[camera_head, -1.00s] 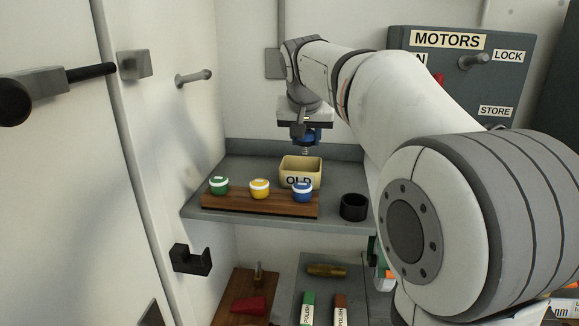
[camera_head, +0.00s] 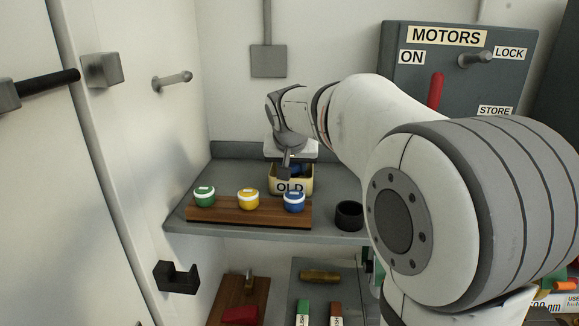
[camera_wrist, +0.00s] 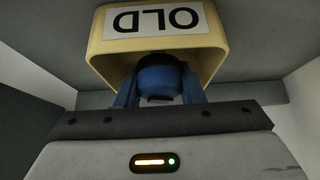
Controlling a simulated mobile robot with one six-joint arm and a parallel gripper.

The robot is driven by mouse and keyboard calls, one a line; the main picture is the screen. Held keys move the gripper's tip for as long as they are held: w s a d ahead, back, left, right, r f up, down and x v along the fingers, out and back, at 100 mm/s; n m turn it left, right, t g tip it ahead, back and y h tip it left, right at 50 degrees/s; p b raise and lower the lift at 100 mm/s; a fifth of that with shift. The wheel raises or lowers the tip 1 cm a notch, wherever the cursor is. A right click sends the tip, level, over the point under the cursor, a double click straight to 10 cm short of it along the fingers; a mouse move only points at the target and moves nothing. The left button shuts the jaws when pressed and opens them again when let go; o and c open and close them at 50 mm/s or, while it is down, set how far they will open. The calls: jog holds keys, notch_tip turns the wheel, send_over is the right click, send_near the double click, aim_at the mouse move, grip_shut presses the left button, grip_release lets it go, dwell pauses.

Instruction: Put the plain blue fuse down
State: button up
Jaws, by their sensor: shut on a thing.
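The plain blue fuse (camera_wrist: 160,78) is between the fingers of my gripper (camera_wrist: 158,90) in the wrist view. My gripper is shut on it. In the head view, my gripper (camera_head: 295,170) is low at the cream bin marked OLD (camera_head: 291,187), and a bit of blue shows inside its rim. In the wrist view, the bin (camera_wrist: 100,42) surrounds the fuse and fingertips. Whether the fuse touches the bin floor is hidden.
A wooden rack (camera_head: 232,217) in front of the bin holds a green (camera_head: 204,197), a yellow (camera_head: 248,199) and a blue (camera_head: 294,201) white-banded fuse. A black cup (camera_head: 349,215) stands to the right on the grey shelf (camera_head: 185,215). A MOTORS panel (camera_head: 460,75) is behind my arm.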

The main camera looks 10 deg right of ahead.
jog(key=shift+f, duration=0.2)
jog(key=shift+f, duration=0.1)
jog(key=o, duration=0.5)
jog(key=shift+o, duration=0.2)
jog(key=shift+r, duration=0.25)
jog(key=b+v, duration=0.2)
jog(key=v, duration=0.9)
jog(key=shift+s+r, duration=0.2)
jog(key=shift+r, duration=0.15)
